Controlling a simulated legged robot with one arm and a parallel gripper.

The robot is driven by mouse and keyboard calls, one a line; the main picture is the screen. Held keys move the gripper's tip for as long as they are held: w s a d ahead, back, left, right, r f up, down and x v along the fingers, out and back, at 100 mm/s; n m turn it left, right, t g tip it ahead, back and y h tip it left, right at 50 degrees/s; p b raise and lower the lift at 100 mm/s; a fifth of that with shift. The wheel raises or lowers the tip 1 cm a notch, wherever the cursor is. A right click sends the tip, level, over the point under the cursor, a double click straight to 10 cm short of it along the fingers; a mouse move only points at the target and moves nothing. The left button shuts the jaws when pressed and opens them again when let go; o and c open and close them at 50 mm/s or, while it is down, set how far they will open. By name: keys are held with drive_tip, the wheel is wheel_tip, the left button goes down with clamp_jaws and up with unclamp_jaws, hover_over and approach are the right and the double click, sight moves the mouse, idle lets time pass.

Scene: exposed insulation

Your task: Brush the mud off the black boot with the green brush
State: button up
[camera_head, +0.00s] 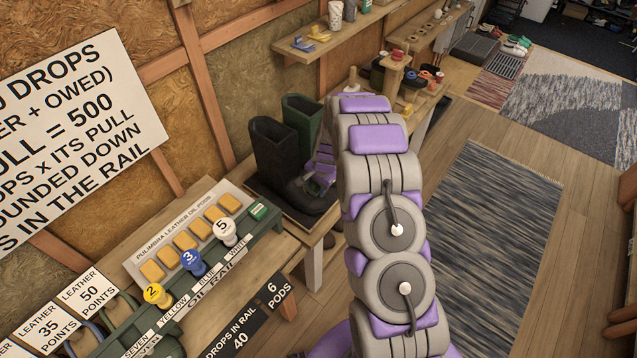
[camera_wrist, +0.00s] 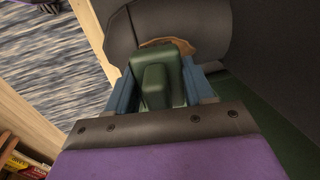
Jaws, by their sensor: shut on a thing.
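The black boot (camera_head: 274,148) stands upright on a dark mat (camera_head: 268,197) on the bench. It also shows as a dark surface in the wrist view (camera_wrist: 230,28). My gripper (camera_head: 316,178) is at the boot's foot, partly hidden behind my arm. In the wrist view my gripper (camera_wrist: 160,92) is shut on the green brush (camera_wrist: 154,76), with a blue finger on each side. The brush's far end is at or very close to the boot; contact cannot be told. A brown patch of mud (camera_wrist: 168,43) shows on the boot just beyond the brush.
A green boot (camera_head: 302,116) stands behind the black one. To the left is an oil rail (camera_head: 180,290) with yellow, blue and white pegs, and a board of leather pods (camera_head: 190,237). A shelf (camera_head: 335,40) is above. Striped rug floor (camera_head: 490,240) is clear at right.

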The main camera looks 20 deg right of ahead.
drive_tip(key=shift+s+a+f, duration=0.2)
drive_tip(key=shift+s+a, duration=0.6)
drive_tip(key=shift+s+a+r+p, duration=0.1)
drive_tip(key=shift+s+a+p, duration=0.3)
drive_tip(key=shift+a, duration=0.3)
drive_tip(key=shift+s+a+r+p, duration=0.1)
drive_tip(key=shift+s+a+p, duration=0.25)
drive_tip(key=shift+a, duration=0.35)
drive_tip(key=shift+w+a+p, duration=0.25)
drive_tip(key=shift+w+p, duration=0.25)
drive_tip(key=shift+w, duration=0.1)
drive_tip(key=shift+w+d+r+p, duration=0.15)
drive_tip(key=shift+w+d+p, duration=0.2)
drive_tip(key=shift+w+d, duration=0.65)
drive_tip(key=shift+d, duration=0.25)
drive_tip(key=shift+w+d+p, duration=0.4)
drive_tip(key=shift+w+d, duration=0.05)
drive_tip(key=shift+d, duration=0.2)
drive_tip(key=shift+w+d+p, duration=0.35)
drive_tip(key=shift+w+d, duration=0.1)
drive_tip(key=shift+d, duration=0.15)
